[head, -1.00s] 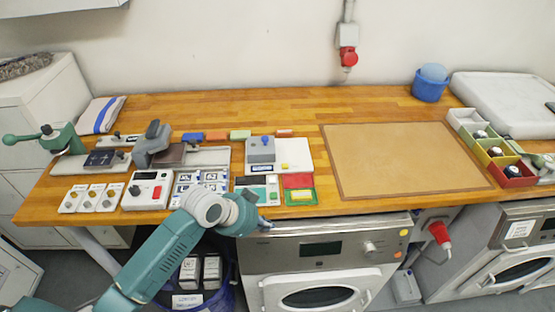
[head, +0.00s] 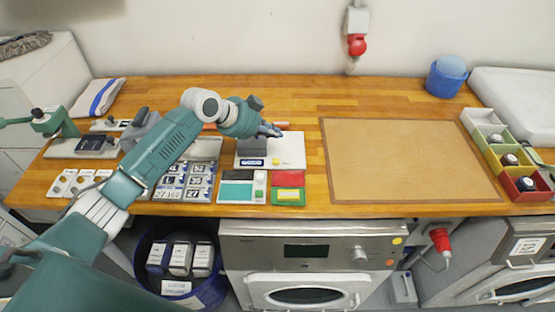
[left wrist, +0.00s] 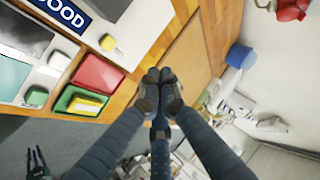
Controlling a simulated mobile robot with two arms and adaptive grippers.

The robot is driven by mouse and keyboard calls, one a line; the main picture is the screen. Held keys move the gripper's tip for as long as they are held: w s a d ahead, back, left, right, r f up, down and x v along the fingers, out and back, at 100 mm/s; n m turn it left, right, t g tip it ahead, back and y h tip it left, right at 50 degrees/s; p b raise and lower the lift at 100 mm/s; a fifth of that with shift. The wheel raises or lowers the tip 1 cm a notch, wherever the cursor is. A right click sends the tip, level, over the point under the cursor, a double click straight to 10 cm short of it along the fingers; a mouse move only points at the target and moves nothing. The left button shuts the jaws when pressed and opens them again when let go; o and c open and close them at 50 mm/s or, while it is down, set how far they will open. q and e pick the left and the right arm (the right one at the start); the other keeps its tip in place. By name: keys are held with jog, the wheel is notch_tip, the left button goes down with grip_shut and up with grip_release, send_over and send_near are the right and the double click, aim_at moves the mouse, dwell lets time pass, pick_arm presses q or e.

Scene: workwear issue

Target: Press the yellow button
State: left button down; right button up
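A white panel (head: 290,151) lies on the wooden worktop, with a dark-blue display (head: 253,162) that reads GOOD in the left wrist view. My left gripper (head: 273,131) is above the panel's back part, behind the button in the head view. In the left wrist view its fingertips (left wrist: 160,77) are together and empty, apart from the button. My right gripper (left wrist: 38,160) shows small and dark at the lower left, its fingers apart.
In front of the panel lie a red pad (head: 288,178) and a green tray (head: 280,198) with a yellow block. A device with a teal face (head: 236,191) is beside them. A brown mat (head: 405,160) lies clear to the right. My left arm hides things behind it.

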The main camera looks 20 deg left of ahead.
pick_arm(q)
jog(key=b, duration=0.6)
send_over(274, 162)
notch_tip(274, 162, down, 8)
jog(key=shift+d+r, duration=0.1)
jog(key=shift+f+b, duration=0.35)
jog(key=shift+f, duration=0.25)
jog(key=shift+r, duration=0.1)
dwell(0.6)
jog(key=shift+f, duration=0.45)
